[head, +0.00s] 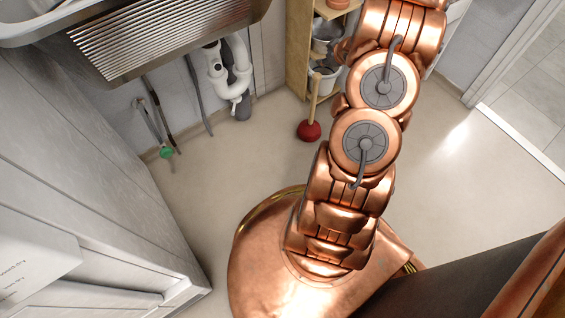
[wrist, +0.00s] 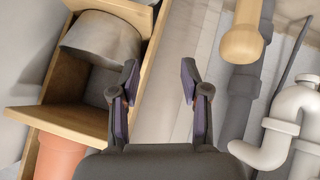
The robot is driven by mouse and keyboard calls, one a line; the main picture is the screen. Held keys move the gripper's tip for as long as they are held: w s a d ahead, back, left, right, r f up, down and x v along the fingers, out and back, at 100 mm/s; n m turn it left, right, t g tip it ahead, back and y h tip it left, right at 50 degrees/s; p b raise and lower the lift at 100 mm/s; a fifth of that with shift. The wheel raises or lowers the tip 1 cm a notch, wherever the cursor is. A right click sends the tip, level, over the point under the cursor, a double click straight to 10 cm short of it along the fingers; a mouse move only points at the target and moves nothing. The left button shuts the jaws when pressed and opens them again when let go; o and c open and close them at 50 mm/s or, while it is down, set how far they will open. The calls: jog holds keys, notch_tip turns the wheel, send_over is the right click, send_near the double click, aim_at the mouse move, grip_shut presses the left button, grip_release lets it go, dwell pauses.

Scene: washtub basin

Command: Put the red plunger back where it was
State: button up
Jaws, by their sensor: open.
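The red plunger (head: 309,131) stands on the floor in the head view, red cup down, with its pale wooden handle upright beside the shelf. In the wrist view a rounded wooden handle end (wrist: 241,44), which looks like the plunger's, is at the upper right, outside my fingers. The red cup is not in the wrist view. My gripper (wrist: 160,85) is open with nothing between its fingers. In the head view my gripper is hidden or out of frame beyond my copper arm.
A wooden shelf (wrist: 60,118) holds a grey bucket (wrist: 100,38) and a terracotta pot (wrist: 62,157). White drain pipes (head: 232,70) hang under the metal sink (head: 160,35). A hose with a green end (head: 166,152) hangs left. The floor around the plunger's front is clear.

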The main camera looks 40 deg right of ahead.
jog(key=s+a+r+m+g, duration=0.1)
jog(key=s+a+r+g, duration=0.2)
jog(key=a, duration=0.4)
jog(key=s+a+r+m+g+h, duration=0.1)
jog(key=s+a+r, duration=0.2)
jog(key=a+r, duration=0.3)
jog(key=s+a+r+g, duration=0.2)
jog(key=s+a+r, duration=0.15)
jog(key=a, duration=0.35)
jog(key=s+a+r+g+y, duration=0.1)
jog(key=s+a+r+g, duration=0.2)
jog(key=s+a, duration=0.8)
jog(key=s+a+r+g+y, duration=0.2)
jog(key=s+a+r+g, duration=0.1)
jog(key=s+a, duration=0.9)
jog(key=shift+a+r+y, duration=0.25)
jog(key=shift+r+y, duration=0.05)
jog(key=shift+r, duration=0.05)
